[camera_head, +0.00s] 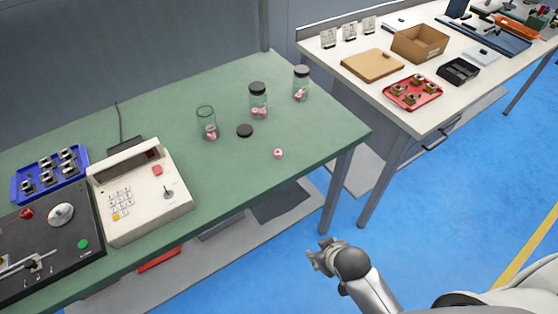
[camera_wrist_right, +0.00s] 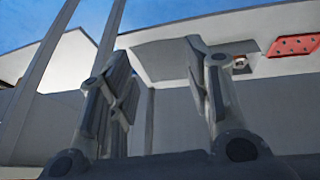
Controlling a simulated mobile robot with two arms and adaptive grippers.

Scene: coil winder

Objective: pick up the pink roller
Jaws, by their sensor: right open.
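A small pink roller (camera_head: 278,153) lies by itself on the green table top (camera_head: 310,130), near its front right edge. An open glass jar (camera_head: 207,124) holds more pink pieces at its bottom. Two jars with dark lids, a middle one (camera_head: 258,100) and a right one (camera_head: 301,83), also hold pink pieces. My right gripper (camera_head: 322,257) is below and in front of the table edge, well apart from the roller. In the right wrist view its two fingers (camera_wrist_right: 160,85) stand apart with nothing between them. My left gripper does not show.
A loose dark lid (camera_head: 245,130) lies beside the open jar. A beige control box (camera_head: 140,193), a blue tray (camera_head: 48,173) and a black machine (camera_head: 50,240) stand at the left. A white table (camera_head: 440,118) at the right bears a red tray (camera_head: 413,92) and boxes.

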